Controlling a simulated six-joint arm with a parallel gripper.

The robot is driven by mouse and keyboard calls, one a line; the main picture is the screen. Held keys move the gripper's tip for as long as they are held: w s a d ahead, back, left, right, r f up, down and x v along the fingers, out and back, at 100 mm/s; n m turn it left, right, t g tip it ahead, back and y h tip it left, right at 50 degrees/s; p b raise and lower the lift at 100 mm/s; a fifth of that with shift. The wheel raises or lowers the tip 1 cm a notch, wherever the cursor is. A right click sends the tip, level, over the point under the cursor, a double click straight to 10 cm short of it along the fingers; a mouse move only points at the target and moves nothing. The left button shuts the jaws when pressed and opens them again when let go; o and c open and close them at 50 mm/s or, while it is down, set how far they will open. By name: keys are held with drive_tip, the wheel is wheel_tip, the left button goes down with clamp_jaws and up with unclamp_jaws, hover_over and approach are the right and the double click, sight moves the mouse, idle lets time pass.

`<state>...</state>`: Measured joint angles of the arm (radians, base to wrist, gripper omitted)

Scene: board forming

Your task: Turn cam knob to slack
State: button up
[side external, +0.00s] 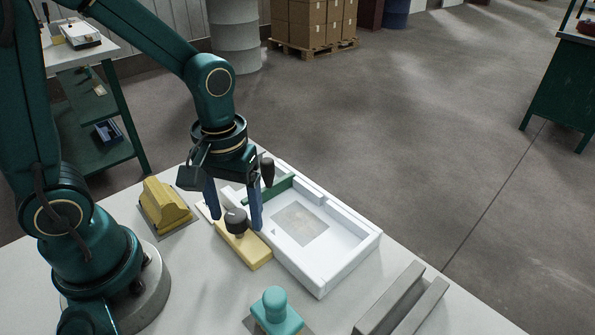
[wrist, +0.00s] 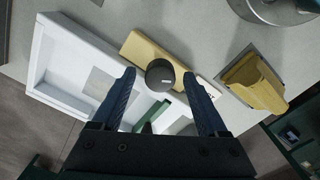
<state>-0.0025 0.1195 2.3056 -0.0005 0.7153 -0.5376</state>
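The cam knob (side external: 236,220) is a dark round knob with a pale mark on top, standing on a yellow block (side external: 251,252) beside the white tray. In the wrist view the knob (wrist: 160,75) lies between and just beyond my two blue fingertips. My gripper (side external: 233,224) is open, its fingers pointing down on either side of the knob with gaps visible in the wrist view. The yellow block (wrist: 150,50) also shows there. Lettering on the strip by the knob is partly hidden by a finger.
The white tray (side external: 358,258) holds a grey sheet (side external: 300,224) and a green bar (side external: 283,187). A yellow shaped block (side external: 165,205) stands left, a teal knobbed tool (side external: 276,312) at the front, and a grey channel (side external: 402,302) at the right front.

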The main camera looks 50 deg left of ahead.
sight(237, 214)
drive_tip(key=shift+r, duration=0.1)
drive_tip(key=shift+r, duration=2.5)
drive_tip(key=shift+w+r, duration=0.1)
drive_tip(key=shift+r, duration=0.15)
drive_tip(key=s+r+m+t, duration=0.4)
drive_tip(key=m+t, duration=0.1)
drive_tip(key=m, duration=0.1)
drive_tip(key=shift+r+t, duration=0.3)
drive_tip(key=shift+r, duration=0.05)
